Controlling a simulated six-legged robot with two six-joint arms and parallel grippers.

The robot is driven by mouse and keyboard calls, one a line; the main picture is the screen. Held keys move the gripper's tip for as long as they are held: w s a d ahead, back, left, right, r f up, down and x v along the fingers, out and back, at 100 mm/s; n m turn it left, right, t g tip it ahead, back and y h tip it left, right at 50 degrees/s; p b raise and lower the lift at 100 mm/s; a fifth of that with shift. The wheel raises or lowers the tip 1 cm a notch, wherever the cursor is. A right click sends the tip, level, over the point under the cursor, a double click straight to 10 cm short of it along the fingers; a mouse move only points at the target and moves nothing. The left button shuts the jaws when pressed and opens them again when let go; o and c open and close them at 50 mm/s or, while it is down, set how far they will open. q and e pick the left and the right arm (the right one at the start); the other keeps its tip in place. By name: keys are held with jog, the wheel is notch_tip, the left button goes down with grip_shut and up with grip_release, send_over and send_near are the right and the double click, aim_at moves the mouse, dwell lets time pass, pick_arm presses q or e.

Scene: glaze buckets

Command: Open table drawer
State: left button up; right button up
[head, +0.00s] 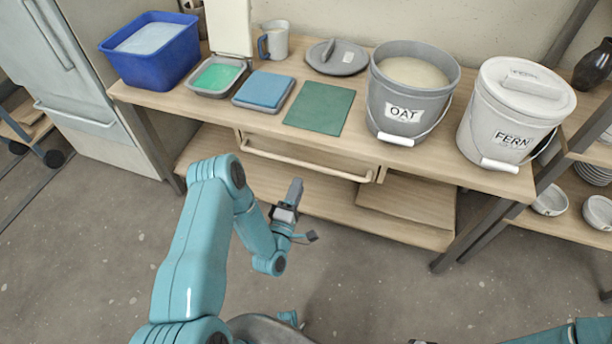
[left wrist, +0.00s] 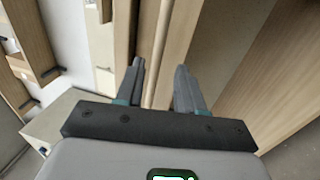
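The wooden table (head: 455,172) has a drawer (head: 290,148) under its top, and the drawer looks shut. A long pale wooden bar handle (head: 300,163) runs across the drawer front. My left gripper (head: 296,184) is just in front of and below the handle in the head view. In the left wrist view, my left gripper (left wrist: 159,66) is open, and the handle bar (left wrist: 157,50) runs between its two fingers in the picture. I cannot tell whether the fingers reach around the bar. Part of my right arm shows at the bottom right; its gripper is not clearly visible.
On the tabletop stand a blue tub (head: 155,65), an OAT bucket (head: 395,110), a FERN bucket (head: 505,135), a green mat (head: 320,107) and a mug (head: 276,42). A lower shelf (head: 290,200) lies below the drawer. Floor before the table is clear.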

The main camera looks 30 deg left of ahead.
aim_at(306, 164)
pick_arm(q)
jog(key=b+x, duration=0.1)
jog(key=x, duration=0.7)
jog(key=shift+w+r, duration=0.15)
grip_shut()
